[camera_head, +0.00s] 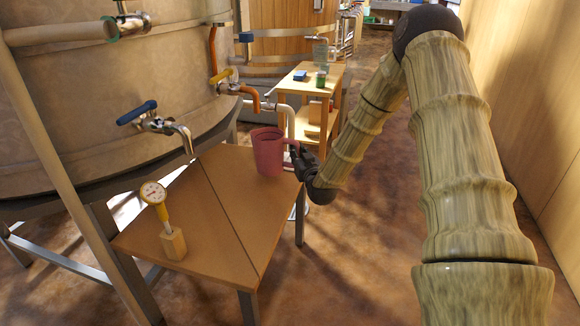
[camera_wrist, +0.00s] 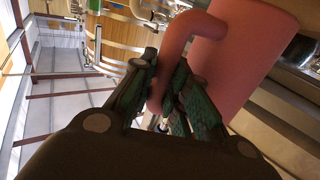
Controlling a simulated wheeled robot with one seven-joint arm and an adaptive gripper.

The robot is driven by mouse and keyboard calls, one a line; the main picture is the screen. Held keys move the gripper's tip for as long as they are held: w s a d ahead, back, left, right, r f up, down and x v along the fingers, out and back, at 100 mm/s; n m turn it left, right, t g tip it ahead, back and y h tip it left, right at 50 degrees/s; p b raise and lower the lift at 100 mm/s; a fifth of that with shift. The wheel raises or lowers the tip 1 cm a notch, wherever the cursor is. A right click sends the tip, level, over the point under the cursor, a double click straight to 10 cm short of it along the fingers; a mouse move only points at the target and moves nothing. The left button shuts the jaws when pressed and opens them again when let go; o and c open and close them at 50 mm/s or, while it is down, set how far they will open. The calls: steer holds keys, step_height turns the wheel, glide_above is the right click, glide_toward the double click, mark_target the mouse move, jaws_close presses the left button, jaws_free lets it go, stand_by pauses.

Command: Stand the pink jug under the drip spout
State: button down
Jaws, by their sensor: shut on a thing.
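The pink jug (camera_head: 268,155) is upright at the back right corner of the low wooden table (camera_head: 205,215). Its base is at or just above the top; I cannot tell which. My gripper (camera_head: 298,158) is shut on the jug's handle, from the right. In the wrist view, my gripper's fingers (camera_wrist: 168,98) close around the handle of the jug (camera_wrist: 245,50). A chrome tap with a blue lever (camera_head: 160,122) has its spout over the table, left of the jug. A tap with an orange pipe (camera_head: 252,97) is behind the jug. No drip shows.
A dial gauge on a wooden block (camera_head: 172,240) stands at the table's front left. The middle of the table is clear. A large vat (camera_head: 100,100) borders its back left. A small side table (camera_head: 310,85) with a blue box and green jar stands farther back.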

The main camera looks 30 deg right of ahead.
steer(key=shift+w+a+f+b, duration=0.2)
steer(key=shift+a+f+b, duration=0.2)
steer(key=shift+a+f, duration=0.4)
steer(key=shift+w+a+f+b, duration=0.2)
steer(key=shift+a+f+b, duration=0.25)
steer(key=shift+f, duration=0.6)
steer(key=shift+f, duration=0.15)
steer(key=c, duration=1.4)
jaws_free()
steer(key=p+v, duration=0.2)
steer(key=v, duration=1)
steer(key=shift+r, duration=0.2)
